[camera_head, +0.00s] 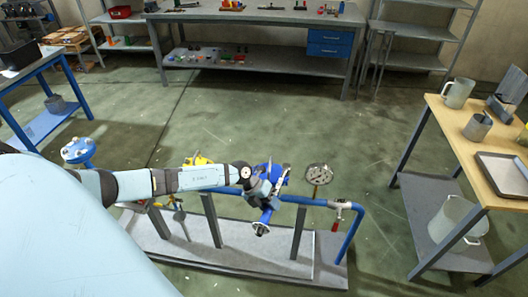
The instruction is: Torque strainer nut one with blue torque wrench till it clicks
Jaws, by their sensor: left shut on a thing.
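My left gripper (263,194) is over the blue pipe assembly, at the end of my arm reaching in from the left. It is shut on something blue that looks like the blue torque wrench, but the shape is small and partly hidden. A blue strainer body (283,173) shows just behind the gripper. Strainer nut one cannot be made out, and I cannot tell whether the tool touches it. A round fitting (261,229) shows just below the gripper. My right gripper is not in view.
The blue pipe (347,238) stands on posts over a grey base (328,262). A round gauge-like disc (318,174) rises right of the gripper. A wooden-topped table (446,104) with mugs and a tray (503,173) is at right. A workbench (258,16) is behind, with open floor between.

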